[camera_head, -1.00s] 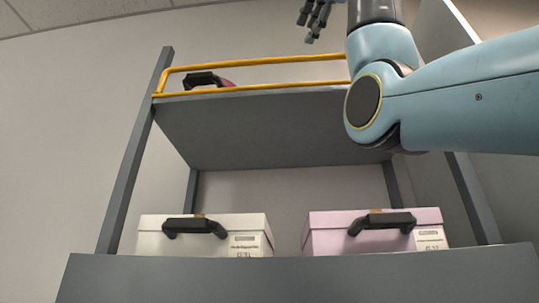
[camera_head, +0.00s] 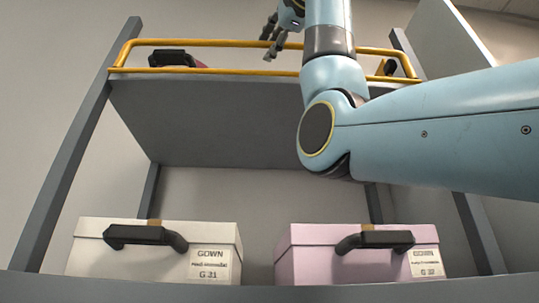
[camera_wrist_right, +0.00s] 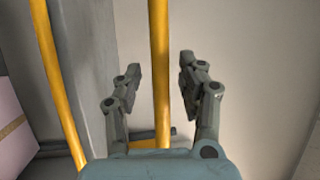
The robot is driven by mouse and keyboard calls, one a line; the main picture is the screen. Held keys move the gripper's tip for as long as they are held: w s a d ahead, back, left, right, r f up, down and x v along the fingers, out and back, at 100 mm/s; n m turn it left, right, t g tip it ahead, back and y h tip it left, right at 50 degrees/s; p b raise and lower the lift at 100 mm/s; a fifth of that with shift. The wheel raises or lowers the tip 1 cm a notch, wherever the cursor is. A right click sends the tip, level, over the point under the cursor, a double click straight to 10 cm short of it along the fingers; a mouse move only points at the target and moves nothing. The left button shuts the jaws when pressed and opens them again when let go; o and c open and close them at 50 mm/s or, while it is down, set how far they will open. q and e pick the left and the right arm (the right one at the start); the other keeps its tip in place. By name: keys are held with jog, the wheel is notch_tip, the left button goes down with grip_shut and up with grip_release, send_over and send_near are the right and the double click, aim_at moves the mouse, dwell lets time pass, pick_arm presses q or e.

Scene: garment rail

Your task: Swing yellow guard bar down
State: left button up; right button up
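The yellow guard bar (camera_head: 220,43) runs along the front of the upper shelf in the head view, its top rail raised above a lower yellow rail (camera_head: 200,71). My left gripper is not in view.
The grey upper shelf (camera_head: 210,125) holds a dark-handled item (camera_head: 172,57) behind the bar. Below stand a white box (camera_head: 90,255) and a pink box (camera_head: 305,262), each with a black handle. Grey posts (camera_head: 72,150) stand at the sides.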

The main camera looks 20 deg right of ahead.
jog(key=shift+w, duration=0.35)
grip_shut()
dwell(0.3)
